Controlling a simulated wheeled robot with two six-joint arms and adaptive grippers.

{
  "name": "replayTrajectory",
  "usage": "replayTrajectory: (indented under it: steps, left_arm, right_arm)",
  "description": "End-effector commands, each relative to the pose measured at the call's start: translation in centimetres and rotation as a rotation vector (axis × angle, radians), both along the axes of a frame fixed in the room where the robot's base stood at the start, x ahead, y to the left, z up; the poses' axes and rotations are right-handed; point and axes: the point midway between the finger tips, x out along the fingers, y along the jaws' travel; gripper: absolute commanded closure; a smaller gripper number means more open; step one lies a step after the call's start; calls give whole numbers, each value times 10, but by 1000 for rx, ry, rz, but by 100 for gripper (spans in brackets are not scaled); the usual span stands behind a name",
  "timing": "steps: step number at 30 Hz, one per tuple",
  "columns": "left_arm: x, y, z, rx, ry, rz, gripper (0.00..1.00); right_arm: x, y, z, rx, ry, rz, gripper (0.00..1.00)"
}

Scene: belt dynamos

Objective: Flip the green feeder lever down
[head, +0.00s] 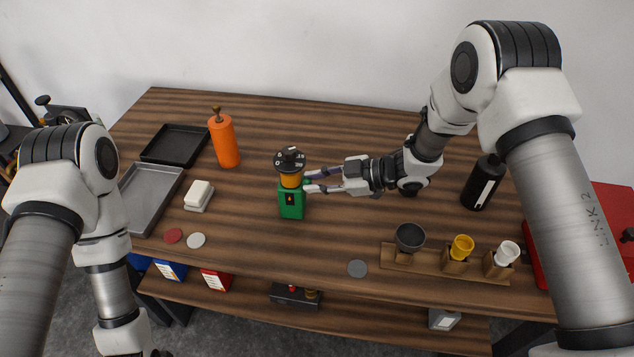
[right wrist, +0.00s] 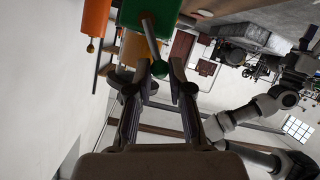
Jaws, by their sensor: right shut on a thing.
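The green feeder (head: 291,207) stands upright near the middle of the table, with an orange section and a black round top above its green base. My right gripper (head: 308,181) is at the feeder's right side in the head view. In the right wrist view its fingers (right wrist: 158,82) are on either side of the knob, shut on it. The lever's tilt is hard to judge. My left gripper is out of view; its arm hangs at the lower left.
An orange cylinder (head: 224,142) stands behind left of the feeder. A black tray (head: 175,160), a grey tray (head: 178,178) and a white block (head: 198,194) are further left. A black bottle (head: 483,183) and a wooden cup rack (head: 432,269) are on the right. The table is clear in front of the feeder.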

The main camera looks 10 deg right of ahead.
Motion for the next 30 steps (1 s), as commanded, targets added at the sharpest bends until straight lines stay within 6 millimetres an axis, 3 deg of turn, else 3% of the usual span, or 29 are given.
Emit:
replayTrajectory:
  steps: [3,12,29,30]
  left_arm:
    - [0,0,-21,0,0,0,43]
    - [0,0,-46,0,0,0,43]
    - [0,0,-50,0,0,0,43]
    - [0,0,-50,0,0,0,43]
  right_arm:
    - [-5,1,-10,-21,-79,-1,100]
    - [-11,3,-12,-58,-233,-2,100]
    - [-12,3,-9,-67,-280,0,100]
    - [-12,3,-9,-67,-280,0,73]
